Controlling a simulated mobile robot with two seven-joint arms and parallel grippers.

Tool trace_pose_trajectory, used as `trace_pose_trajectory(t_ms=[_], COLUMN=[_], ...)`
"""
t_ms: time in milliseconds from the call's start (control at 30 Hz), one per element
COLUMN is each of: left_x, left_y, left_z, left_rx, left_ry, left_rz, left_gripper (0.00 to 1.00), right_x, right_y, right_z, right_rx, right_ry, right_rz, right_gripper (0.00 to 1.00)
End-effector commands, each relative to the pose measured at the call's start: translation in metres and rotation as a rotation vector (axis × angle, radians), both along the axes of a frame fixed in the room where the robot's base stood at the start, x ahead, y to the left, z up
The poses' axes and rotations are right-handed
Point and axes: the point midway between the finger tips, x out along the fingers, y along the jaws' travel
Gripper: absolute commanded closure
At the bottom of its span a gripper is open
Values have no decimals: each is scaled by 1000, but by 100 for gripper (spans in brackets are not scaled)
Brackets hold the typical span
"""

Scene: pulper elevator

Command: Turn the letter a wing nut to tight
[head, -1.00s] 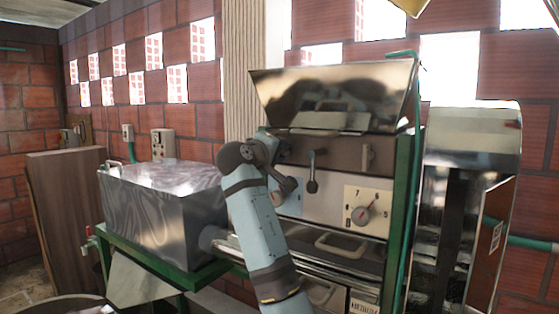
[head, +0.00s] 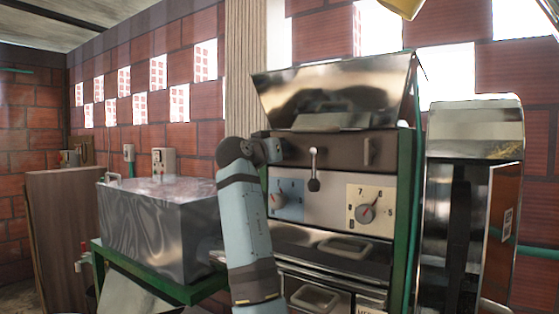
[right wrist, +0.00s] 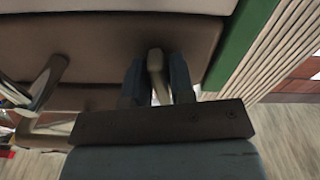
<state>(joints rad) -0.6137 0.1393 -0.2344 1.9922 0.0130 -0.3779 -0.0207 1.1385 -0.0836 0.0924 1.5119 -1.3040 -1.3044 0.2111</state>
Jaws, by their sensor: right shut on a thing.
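My right gripper (right wrist: 157,92) is shut on a pale upright tab, which looks like a wing nut (right wrist: 156,70), on the machine's brown panel (right wrist: 105,50). Its two fingers sit on either side of the tab in the right wrist view. In the head view my right arm hides this wing nut and the gripper. My left gripper is out of view.
Below the brown panel are a blue dial (head: 278,198) and a cream dial (head: 367,213) with a red pointer. A steel hopper (head: 335,90) tops the machine. A steel box (head: 160,225) stands left, and a tall steel chute (head: 474,135) right.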

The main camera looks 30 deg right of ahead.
Motion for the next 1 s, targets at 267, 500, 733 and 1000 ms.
trace_pose_trajectory(t_ms=[267, 500, 733, 1000], left_x=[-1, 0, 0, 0], left_y=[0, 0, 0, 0], left_z=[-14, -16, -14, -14], left_rx=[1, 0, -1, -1], left_ry=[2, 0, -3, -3], left_rz=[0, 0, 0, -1], left_gripper=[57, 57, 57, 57], right_x=[1, 1, 1, 1], right_y=[0, 0, 0, 1], right_z=[-3, -2, -2, -2], right_rx=[63, 89, 94, 94], right_ry=[-146, -207, -221, -220], right_rz=[-2, -2, -2, -2], right_gripper=[100, 100, 100, 100])
